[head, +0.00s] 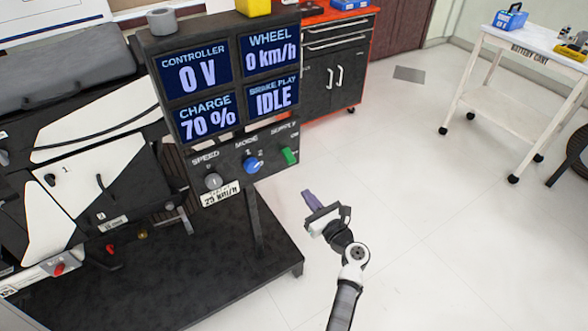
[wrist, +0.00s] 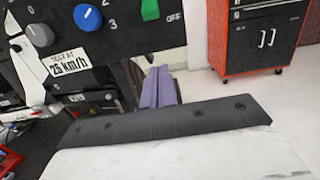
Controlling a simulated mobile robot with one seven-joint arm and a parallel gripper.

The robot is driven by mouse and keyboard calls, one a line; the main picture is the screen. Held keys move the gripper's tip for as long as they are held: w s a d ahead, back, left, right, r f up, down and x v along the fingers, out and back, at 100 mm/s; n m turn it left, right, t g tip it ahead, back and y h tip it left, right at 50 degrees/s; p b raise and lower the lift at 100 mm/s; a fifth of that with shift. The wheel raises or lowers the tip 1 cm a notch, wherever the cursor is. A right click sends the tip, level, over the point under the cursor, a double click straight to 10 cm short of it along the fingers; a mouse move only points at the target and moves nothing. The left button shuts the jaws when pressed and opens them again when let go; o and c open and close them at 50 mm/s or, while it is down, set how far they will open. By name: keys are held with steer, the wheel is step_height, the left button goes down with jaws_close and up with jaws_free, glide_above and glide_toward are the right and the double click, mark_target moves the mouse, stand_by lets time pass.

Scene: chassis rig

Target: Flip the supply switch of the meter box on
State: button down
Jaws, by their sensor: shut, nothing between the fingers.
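The meter box (head: 222,92) stands on a post with four lit displays; the controller display reads 0 V. Its green supply switch (head: 289,156) is at the lower right of the panel, right of the blue mode knob (head: 253,164). In the wrist view the green switch (wrist: 150,10) shows at the top edge, with "OFF" printed to its lower right; its upper part is cut off. My gripper (head: 310,199) is below and right of the panel, apart from it. Its purple fingers (wrist: 160,86) are together and empty, below the switch in the wrist view.
A grey speed knob (head: 213,181) with a 25 km/h label is at the panel's lower left. The dark rig base (head: 215,262) and post lie left of my gripper. A red and black tool cabinet (head: 335,70) and a white cart (head: 520,60) stand behind.

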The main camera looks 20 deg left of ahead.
mark_target(285, 166)
stand_by(0.3)
steer(key=p+x, duration=0.1)
steer(key=x, duration=0.8)
steer(key=shift+w+a+r, duration=0.1)
steer(key=shift+w+a, duration=0.1)
steer(key=shift+a, duration=0.1)
steer(key=r, duration=0.1)
steer(key=r+p, duration=0.1)
steer(key=d+r+p, duration=0.1)
steer(key=shift+s+d+r, duration=0.1)
steer(key=shift+s+r, duration=0.15)
steer(key=shift+s, duration=0.15)
